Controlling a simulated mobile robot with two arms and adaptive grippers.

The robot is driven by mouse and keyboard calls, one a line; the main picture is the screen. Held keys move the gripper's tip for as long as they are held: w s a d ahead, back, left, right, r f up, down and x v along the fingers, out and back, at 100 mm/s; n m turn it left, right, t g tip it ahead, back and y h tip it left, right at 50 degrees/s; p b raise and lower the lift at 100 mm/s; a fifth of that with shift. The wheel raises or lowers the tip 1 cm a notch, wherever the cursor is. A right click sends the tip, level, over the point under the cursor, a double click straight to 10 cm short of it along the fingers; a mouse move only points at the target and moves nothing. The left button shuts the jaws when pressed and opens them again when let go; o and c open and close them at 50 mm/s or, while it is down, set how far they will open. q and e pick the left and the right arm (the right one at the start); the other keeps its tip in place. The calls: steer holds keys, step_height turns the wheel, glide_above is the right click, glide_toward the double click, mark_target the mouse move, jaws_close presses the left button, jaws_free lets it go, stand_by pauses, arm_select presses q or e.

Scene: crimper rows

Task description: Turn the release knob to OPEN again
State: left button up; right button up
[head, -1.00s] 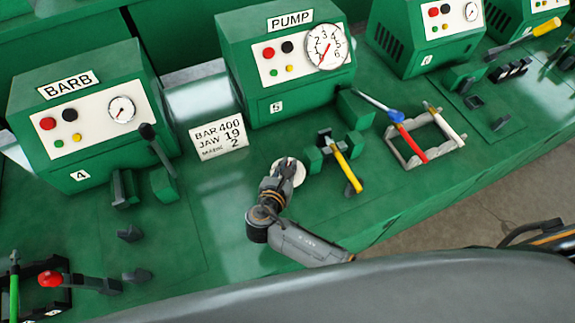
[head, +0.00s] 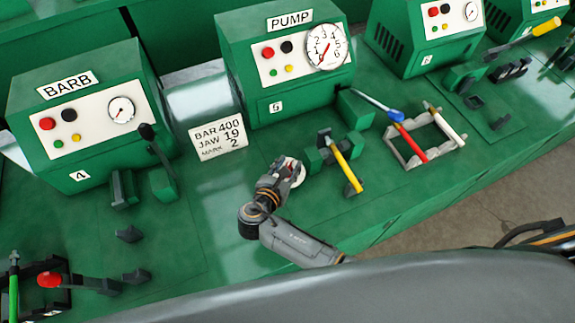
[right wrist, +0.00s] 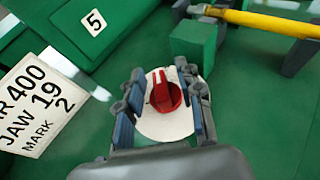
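The release knob (right wrist: 166,93) is red with a pale pointer line and sits on a round white plate (right wrist: 165,124) in front of the PUMP unit. In the right wrist view its pointer line is toward the top, slightly left. No lettering is readable on the plate. My right gripper (right wrist: 160,100) is open, with one finger on each side of the knob and gaps visible between fingers and knob. In the head view my right gripper (head: 288,172) partly covers the plate (head: 299,173). My left gripper is not in view.
The PUMP unit (head: 283,65) with its gauge (head: 327,46) stands behind. A yellow-handled tool (head: 345,165) in a green holder is close on the right. A card (head: 218,137) stands to the left. A rack (head: 439,127) with several tools is farther right.

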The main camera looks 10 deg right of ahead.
steer(key=v, duration=1.2)
stand_by(0.5)
